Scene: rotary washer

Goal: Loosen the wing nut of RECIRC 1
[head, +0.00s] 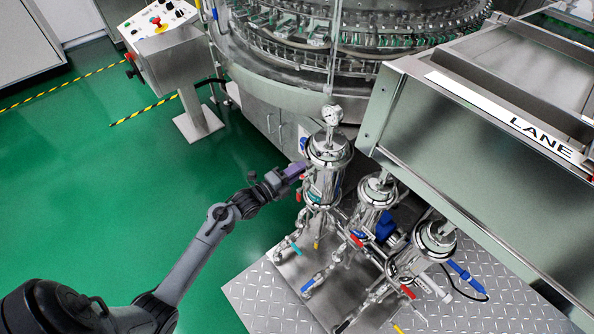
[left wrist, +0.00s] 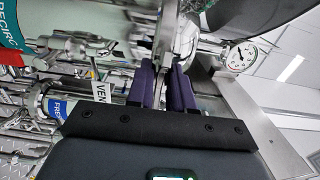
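The front-left steel filter housing (head: 330,152) stands upright, with a banded lid joint near its top. A teal label with part of the word RECIRC (left wrist: 10,28) shows at the upper left of the left wrist view; its number is cut off. My left gripper (head: 299,169) is at the left side of this housing, level with its upper part. In the left wrist view its two purple fingers (left wrist: 166,72) stand a narrow gap apart, with bright metal (left wrist: 167,35) at their tips. I cannot make out the wing nut or whether the fingers press on it. My right gripper is out of view.
Two similar housings (head: 376,190) (head: 435,238) stand to the right, with pipes and coloured valve handles below. A pressure gauge (left wrist: 241,56) is close to the fingers. The LANE cabinet (head: 480,150) overhangs on the right. Green floor (head: 120,190) is clear at left.

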